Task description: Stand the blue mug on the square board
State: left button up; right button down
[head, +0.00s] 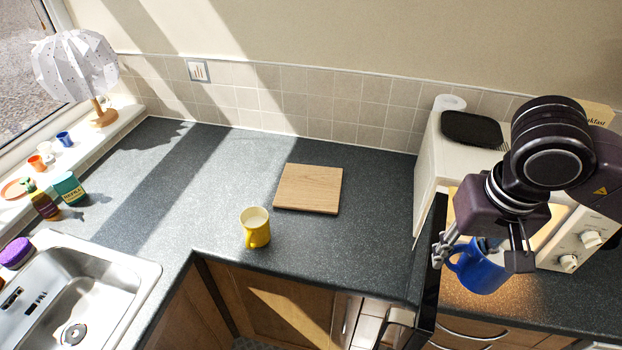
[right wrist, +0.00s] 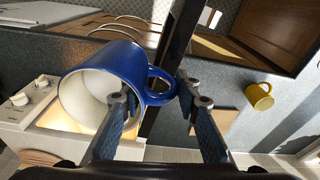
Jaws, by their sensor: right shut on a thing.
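The blue mug (head: 481,272) is held in the air by my right gripper (head: 478,252), in front of the white oven at the right. In the right wrist view the blue mug (right wrist: 125,68) is tilted, its pale inside facing the camera. The fingers of my right gripper (right wrist: 158,97) are at its handle side; the exact contact is hard to see. The square board (head: 308,188) is light wood and lies flat on the dark counter, its visible top bare. It also shows partly behind a finger in the right wrist view (right wrist: 229,120). My left gripper is not in view.
A yellow mug (head: 255,229) stands on the counter left of and nearer than the board. The white oven (head: 433,165) with a black tray (head: 471,128) on top is at the right. The sink (head: 85,290) is at the left.

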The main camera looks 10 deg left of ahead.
aim_at(301, 181)
jog(key=i+j+u, duration=0.25)
jog(key=i, duration=0.2)
jog(key=i+u, duration=0.25)
jog(key=i, duration=0.2)
